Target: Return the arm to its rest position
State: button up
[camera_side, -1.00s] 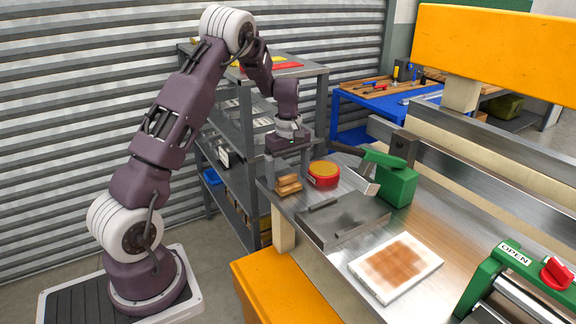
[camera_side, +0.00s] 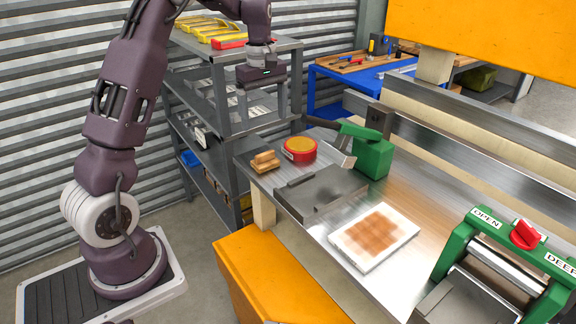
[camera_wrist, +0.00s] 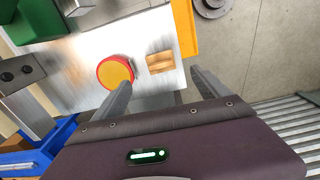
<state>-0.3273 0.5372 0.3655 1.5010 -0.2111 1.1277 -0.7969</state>
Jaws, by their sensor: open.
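My gripper (camera_side: 263,108) hangs raised in front of the shelf rack, above and left of the bench's far corner. Its two grey fingers are apart with nothing between them. In the wrist view, my gripper (camera_wrist: 160,88) also shows spread, empty fingers. My upper arm is raised and partly cut off by the top edge of the side view. The small wooden block (camera_side: 265,162) sits on the bench corner below my gripper, apart from it. The red round tin with a yellow top (camera_side: 299,150) stands beside the block. Both also show in the wrist view, block (camera_wrist: 160,62) and tin (camera_wrist: 115,72).
A grey shelf rack (camera_side: 222,125) with yellow and red items on top stands close behind my gripper. The metal bench holds a green lever device (camera_side: 372,155), a flat plate (camera_side: 322,192), a white pad with brown squares (camera_side: 374,237) and a green-framed roller (camera_side: 452,245).

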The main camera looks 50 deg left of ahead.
jog(key=s+d+r+m+t, duration=0.1)
jog(key=s+d+r+m, duration=0.35)
jog(key=d, duration=0.25)
jog(key=s+d+r+m+t, duration=0.25)
jog(key=s+d+r, duration=0.25)
jog(key=d, duration=0.3)
jog(key=s+d+f+m+t, duration=0.1)
jog(key=s+d+m, duration=0.3)
jog(key=s, duration=0.3)
jog(key=s+d+f+m+t, duration=0.1)
jog(key=s+d+m, duration=0.3)
jog(key=s+m, duration=0.2)
jog(key=shift+s+d+m, duration=0.25)
jog(key=shift+s+m, duration=0.05)
jog(key=shift+s, duration=0.75)
jog(key=shift+o, duration=0.4)
jog(key=shift+r, duration=0.1)
